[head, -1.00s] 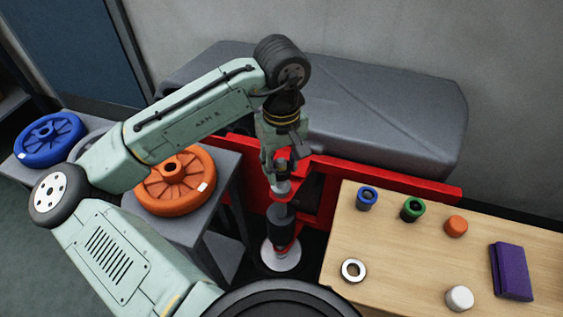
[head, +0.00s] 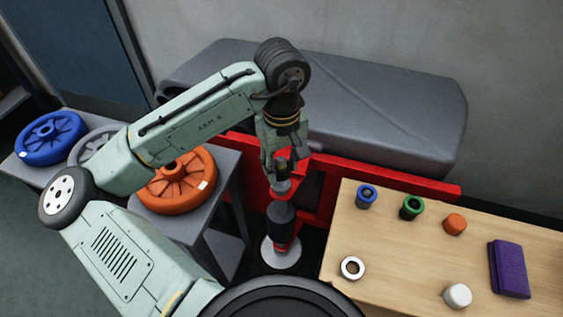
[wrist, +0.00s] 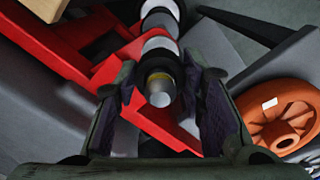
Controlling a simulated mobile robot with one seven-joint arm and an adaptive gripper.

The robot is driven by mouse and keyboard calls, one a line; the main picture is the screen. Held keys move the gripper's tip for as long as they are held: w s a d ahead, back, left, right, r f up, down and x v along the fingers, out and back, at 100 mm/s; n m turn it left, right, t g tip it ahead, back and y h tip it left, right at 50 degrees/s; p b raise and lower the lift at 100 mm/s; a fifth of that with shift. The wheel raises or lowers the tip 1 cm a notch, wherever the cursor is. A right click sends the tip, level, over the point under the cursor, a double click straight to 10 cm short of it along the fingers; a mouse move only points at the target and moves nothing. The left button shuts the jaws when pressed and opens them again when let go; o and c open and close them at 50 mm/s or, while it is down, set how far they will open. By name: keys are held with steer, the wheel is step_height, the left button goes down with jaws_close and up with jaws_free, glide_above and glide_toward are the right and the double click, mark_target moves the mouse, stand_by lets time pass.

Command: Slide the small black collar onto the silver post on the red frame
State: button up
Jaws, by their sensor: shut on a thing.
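My gripper (head: 279,170) is at the red frame (head: 380,178), pointing down over the silver post. In the wrist view its two dark finger pads (wrist: 162,84) stand either side of the small black collar (wrist: 158,64), and it is shut on it. The collar appears to be around the silver post (wrist: 160,96), whose rounded end shows through it toward the camera. I cannot tell how far down the post it sits. In the head view my fingers hide the collar.
An orange wheel (head: 176,185) lies on a grey stand at left.

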mark_target(282, 159)
steer(key=o, duration=1.4)
steer(key=shift+r, duration=0.2)
steer(key=shift+r+p, duration=0.35)
steer(key=shift+p, duration=0.25)
steer(key=shift+r+p, duration=1)
steer(key=shift+p, duration=0.1)
steer(key=shift+r, duration=0.1)
steer(key=shift+r, duration=3.35)
